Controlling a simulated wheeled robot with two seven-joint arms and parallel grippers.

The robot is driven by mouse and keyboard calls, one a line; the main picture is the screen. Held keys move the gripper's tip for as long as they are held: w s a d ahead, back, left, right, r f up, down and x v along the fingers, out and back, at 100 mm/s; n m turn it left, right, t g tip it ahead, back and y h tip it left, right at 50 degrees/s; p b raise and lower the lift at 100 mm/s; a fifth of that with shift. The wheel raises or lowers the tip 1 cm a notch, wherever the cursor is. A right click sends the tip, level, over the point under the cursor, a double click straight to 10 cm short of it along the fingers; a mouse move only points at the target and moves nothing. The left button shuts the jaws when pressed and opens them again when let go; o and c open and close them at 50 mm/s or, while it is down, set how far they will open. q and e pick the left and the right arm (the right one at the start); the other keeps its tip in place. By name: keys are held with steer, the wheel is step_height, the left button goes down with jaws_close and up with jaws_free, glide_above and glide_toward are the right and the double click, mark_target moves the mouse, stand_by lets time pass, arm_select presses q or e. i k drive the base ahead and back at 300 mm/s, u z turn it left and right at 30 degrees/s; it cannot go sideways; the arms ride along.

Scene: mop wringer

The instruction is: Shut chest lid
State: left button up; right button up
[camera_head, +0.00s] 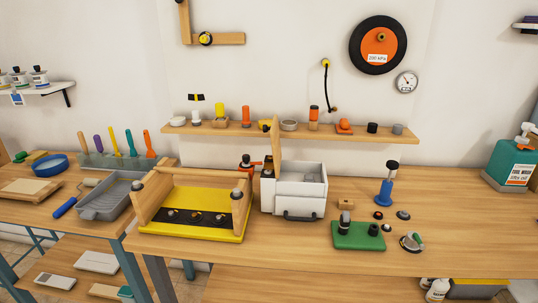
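A small white chest (293,203) stands on the middle of the workbench, with a dark handle (300,216) low on its front. Its top looks open, with white inner walls showing. A narrow wooden panel (276,144) stands upright at its back left and looks like the raised lid, seen nearly edge-on. I cannot tell how the panel joins the chest. Neither of my grippers is in view.
A wooden-sided yellow tray (190,197) stands close left of the chest. A green block (357,237), small dark parts and a blue tool (385,190) lie to the right. A loaded wall shelf (225,132) runs behind. The bench's right part is mostly clear.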

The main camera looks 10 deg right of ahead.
mark_target(274, 129)
steer(key=u, duration=1)
steer(key=i, duration=1.1)
steer(key=z, duration=2.05)
